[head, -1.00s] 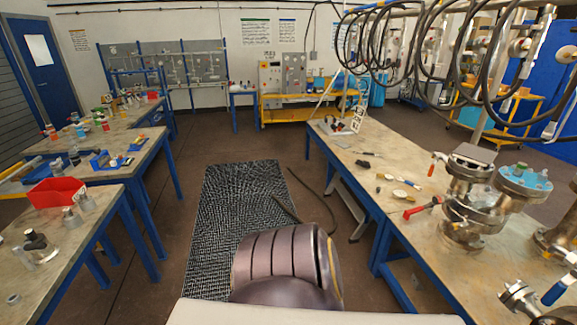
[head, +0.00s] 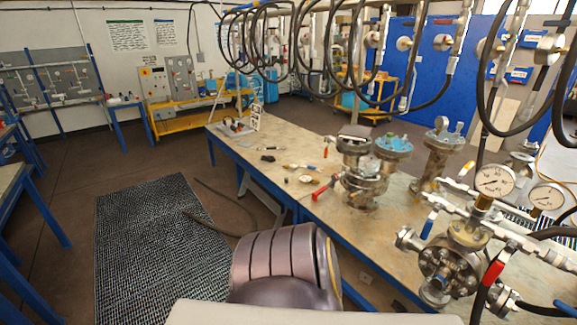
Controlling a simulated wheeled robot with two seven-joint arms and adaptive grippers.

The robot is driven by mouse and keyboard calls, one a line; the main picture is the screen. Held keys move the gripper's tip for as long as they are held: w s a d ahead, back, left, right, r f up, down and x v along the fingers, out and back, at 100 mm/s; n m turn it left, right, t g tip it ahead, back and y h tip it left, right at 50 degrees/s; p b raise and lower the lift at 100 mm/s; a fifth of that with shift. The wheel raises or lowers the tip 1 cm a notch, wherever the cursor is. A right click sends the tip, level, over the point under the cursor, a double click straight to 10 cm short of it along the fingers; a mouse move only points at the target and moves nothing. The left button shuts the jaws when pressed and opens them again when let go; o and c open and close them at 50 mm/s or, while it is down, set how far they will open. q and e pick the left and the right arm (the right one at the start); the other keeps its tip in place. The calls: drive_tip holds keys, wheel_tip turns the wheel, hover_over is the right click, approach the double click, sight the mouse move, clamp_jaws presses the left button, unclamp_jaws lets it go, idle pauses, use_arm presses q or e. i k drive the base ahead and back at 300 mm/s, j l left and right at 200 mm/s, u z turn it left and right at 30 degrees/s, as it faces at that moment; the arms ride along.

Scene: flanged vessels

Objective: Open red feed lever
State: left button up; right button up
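A red lever (head: 494,271) shows at the lower right of the head view, beside the flanged vessel (head: 447,267) at the near right of the bench. Its exact joint to the pipework is hard to make out. A blue lever (head: 430,223) sits on the same vessel's left side. Another red-handled piece (head: 325,188) lies beside the double-flanged vessel (head: 365,182) farther back; I cannot tell whether it is a lever or a loose tool. Neither of my grippers is in view.
The long workbench (head: 285,145) runs along the right. Black hoses (head: 484,115) hang over it, and two pressure gauges (head: 494,181) stand above the near vessel. A black mat (head: 150,240) lies on the floor at the left, with open floor around it.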

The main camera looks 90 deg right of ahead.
sight(496, 268)
drive_tip(key=z, duration=4.55)
